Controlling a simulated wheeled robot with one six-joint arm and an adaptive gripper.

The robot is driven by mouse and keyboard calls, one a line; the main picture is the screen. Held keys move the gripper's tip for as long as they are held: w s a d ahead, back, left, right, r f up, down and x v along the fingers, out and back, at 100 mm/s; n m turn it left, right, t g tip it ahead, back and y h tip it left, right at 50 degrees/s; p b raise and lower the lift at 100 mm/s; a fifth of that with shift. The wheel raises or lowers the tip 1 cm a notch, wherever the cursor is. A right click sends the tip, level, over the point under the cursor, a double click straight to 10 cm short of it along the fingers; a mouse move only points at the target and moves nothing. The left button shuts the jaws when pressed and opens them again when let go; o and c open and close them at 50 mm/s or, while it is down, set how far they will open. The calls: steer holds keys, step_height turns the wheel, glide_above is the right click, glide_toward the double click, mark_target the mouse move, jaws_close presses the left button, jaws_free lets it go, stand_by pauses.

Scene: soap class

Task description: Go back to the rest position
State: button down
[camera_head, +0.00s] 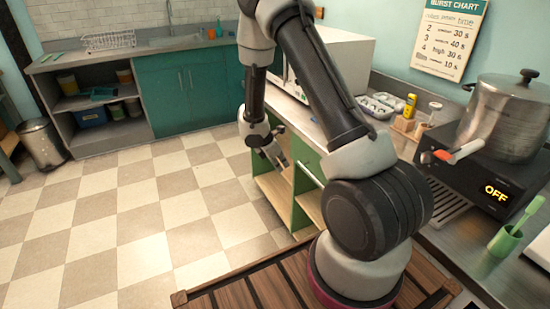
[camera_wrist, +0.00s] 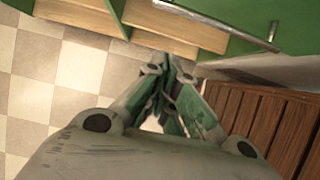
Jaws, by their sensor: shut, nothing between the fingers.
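My gripper (camera_head: 273,157) hangs at the end of my folded arm in the head view, pointing down in front of the open green-framed shelf unit. In the wrist view my gripper (camera_wrist: 172,66) shows its fingers drawn together at the tips, with nothing between them. The shelf unit (camera_wrist: 190,27) lies beyond the fingertips at the top of that view. Parts of the shelf unit and counter are hidden behind my arm in the head view.
A steel pot (camera_head: 502,118) stands on a black hot plate (camera_head: 480,175) reading OFF at right. A green cup (camera_head: 505,241) is on the right counter. A bin (camera_head: 42,144) stands far left. The checkered floor (camera_head: 130,215) is clear on the left.

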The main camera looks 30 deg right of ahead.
steer(key=v, duration=0.6)
steer(key=s+d+r+m+g, duration=0.25)
steer(key=s+r+m, duration=0.35)
steer(key=s, duration=0.4)
steer(key=s+a+r+m+t+y, duration=0.2)
steer(key=s+r+m, duration=0.4)
steer(key=s+r, duration=0.3)
steer(key=s+a+r+m+t+y, duration=0.2)
steer(key=s+r, duration=0.7)
steer(key=r, duration=0.6)
steer(key=shift+s+m+t+y, duration=0.3)
steer(key=shift+m+t+y, duration=0.3)
steer(key=shift+m+t, duration=1.05)
steer(key=shift+m+g, duration=0.25)
steer(key=shift+g, duration=0.05)
